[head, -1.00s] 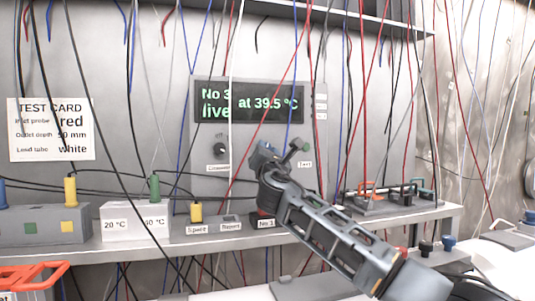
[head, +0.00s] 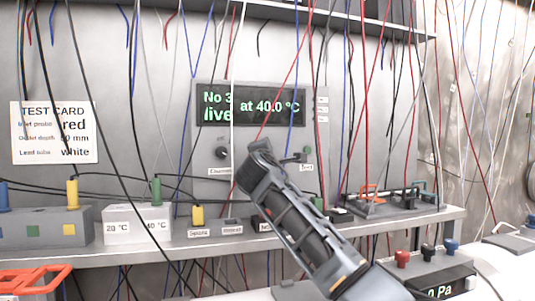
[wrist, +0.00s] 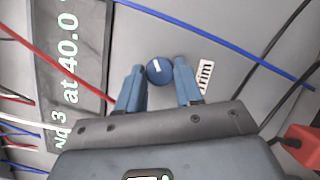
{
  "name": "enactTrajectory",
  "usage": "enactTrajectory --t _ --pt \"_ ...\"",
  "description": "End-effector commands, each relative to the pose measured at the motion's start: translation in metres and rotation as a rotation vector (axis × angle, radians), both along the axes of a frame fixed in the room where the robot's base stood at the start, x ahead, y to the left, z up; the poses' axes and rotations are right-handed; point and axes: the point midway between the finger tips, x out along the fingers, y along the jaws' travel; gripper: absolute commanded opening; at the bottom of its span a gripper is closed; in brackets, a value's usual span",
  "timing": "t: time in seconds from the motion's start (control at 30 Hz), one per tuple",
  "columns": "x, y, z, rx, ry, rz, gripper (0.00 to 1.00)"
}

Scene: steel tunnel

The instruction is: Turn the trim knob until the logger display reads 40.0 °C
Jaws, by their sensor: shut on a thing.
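The logger display (head: 250,104) in the head view reads "No 3 live at 40.0 °C" in green. It also shows sideways in the wrist view (wrist: 70,80), partly cut off. The trim knob (wrist: 158,71) is a round blue knob with a white mark, beside a label ending in "rim". My gripper (wrist: 159,67) has one finger on each side of the knob and is shut on it. In the head view my arm crosses in front of the panel's lower right, and the finger contact is not clear there.
A shelf (head: 395,220) below the panel holds several coloured plugs and blocks. A dark knob (head: 222,153) is left of my arm. Many loose wires hang across the panel. Red, black and blue knobs stand on a device (head: 440,280) at lower right.

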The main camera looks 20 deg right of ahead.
Motion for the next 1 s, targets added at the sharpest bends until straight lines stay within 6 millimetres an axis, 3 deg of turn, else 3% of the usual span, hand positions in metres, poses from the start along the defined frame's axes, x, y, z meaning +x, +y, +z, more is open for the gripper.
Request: enactTrajectory --t 0.57,0.6,0.83,1.0 --pt "0.0001 -0.0016 -0.0012 0.034 0.003 -0.003 0.05" --pt "0.0001 -0.0016 -0.0013 0.034 0.003 -0.003 0.37" --pt "0.0 -0.0009 -0.0006 0.033 0.002 -0.002 0.59" --pt "0.0 -0.0005 -0.0001 0.033 0.001 -0.001 0.61"
